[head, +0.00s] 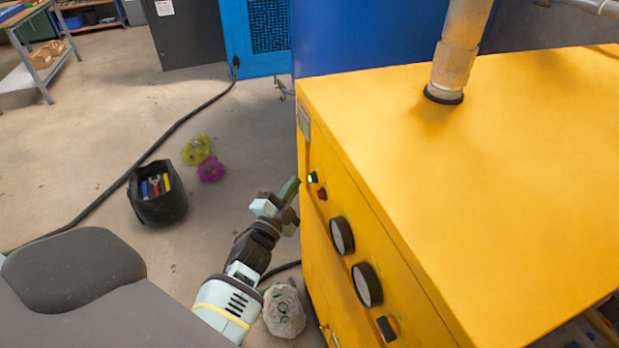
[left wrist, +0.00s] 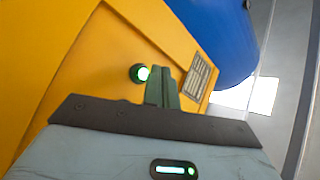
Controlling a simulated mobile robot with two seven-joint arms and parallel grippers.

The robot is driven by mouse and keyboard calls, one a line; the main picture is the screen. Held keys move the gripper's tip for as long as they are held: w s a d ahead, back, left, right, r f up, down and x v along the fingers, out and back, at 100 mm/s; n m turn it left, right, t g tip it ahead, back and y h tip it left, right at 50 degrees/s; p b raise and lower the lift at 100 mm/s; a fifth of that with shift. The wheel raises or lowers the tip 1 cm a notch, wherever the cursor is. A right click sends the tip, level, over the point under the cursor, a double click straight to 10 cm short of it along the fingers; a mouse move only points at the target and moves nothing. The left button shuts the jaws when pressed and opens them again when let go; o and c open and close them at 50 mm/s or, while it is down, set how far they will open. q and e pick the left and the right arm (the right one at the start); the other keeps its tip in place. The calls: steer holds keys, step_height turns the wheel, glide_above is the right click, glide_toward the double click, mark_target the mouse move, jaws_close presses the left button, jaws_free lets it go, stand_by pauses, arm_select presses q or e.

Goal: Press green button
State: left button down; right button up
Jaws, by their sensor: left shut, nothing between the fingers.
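The green button (head: 313,177) is lit and sits on the side panel of the yellow machine (head: 480,150), near its far end. It also shows lit in the left wrist view (left wrist: 141,73), just left of my fingertips. My left gripper (head: 290,190) is shut and empty, with its fingers pointing toward the panel close to the button. In the left wrist view the closed fingers (left wrist: 164,86) stand in front of the yellow panel, beside the button. I cannot tell whether they touch the panel. My right gripper is not in view.
A red button (head: 322,194) sits just below the green one, with two round gauges (head: 342,236) nearer me. A black tool bag (head: 158,200), yellow and purple items (head: 211,169) and a dark cable (head: 150,150) lie on the floor. A pipe (head: 455,50) rises from the machine top.

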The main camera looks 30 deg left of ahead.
arm_select(q)
steer(key=shift+s+a+p, duration=0.45)
steer(key=shift+s+a, duration=1)
steer(key=shift+s, duration=0.25)
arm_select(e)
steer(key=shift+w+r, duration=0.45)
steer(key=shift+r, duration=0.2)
arm_select(q)
steer(key=s+d+f+n+g+h+p, duration=0.1)
steer(key=s+d+f+n+g+p, duration=0.1)
steer(key=s, duration=1)
steer(key=s+d+f+n+g+h+p, duration=0.1)
steer(key=s+d+f+n+g, duration=0.3)
steer(key=s, duration=0.8)
steer(key=s+d+f+n+g+h+p, duration=0.1)
steer(key=s+d+f+g+p, duration=0.3)
steer(key=s+d, duration=0.5)
steer(key=s+f+n+g, duration=0.1)
steer(key=s+f, duration=0.1)
steer(key=s, duration=0.1)
steer(key=shift+d+f+n+g, duration=0.15)
steer(key=shift+n+g, duration=0.25)
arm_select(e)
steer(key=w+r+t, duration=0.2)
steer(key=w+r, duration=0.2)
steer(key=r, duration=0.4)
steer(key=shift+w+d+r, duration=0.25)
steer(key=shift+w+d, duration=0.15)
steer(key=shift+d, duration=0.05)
